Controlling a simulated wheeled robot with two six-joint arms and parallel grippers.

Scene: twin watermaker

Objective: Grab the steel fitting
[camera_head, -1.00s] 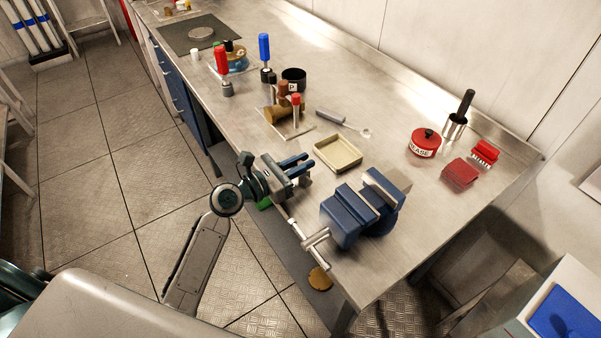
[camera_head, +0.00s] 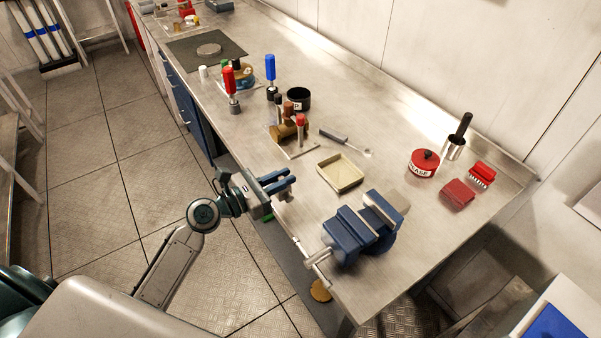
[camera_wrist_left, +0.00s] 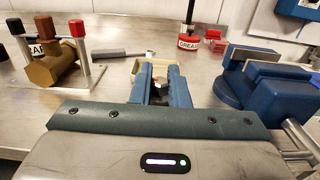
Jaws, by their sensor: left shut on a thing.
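My left gripper (camera_head: 282,180) is over the bench's front edge, left of the shallow tray (camera_head: 341,174) and behind the blue vise. In the left wrist view, its two blue fingers (camera_wrist_left: 160,86) are closed on a small shiny steel fitting (camera_wrist_left: 160,83), held between the tips. Only the top of the fitting shows there; I cannot make it out in the head view. The tray (camera_wrist_left: 141,66) lies beyond the fingers in the wrist view. My right gripper is not in view.
The blue vise (camera_head: 352,232) stands at the bench's front edge. A brass valve on a stand (camera_head: 291,133), a grey-handled tool (camera_head: 334,135), a black cup (camera_head: 298,99), a red grease tin (camera_head: 423,164) and red brushes (camera_head: 457,194) stand around. Bare bench lies right of the tray.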

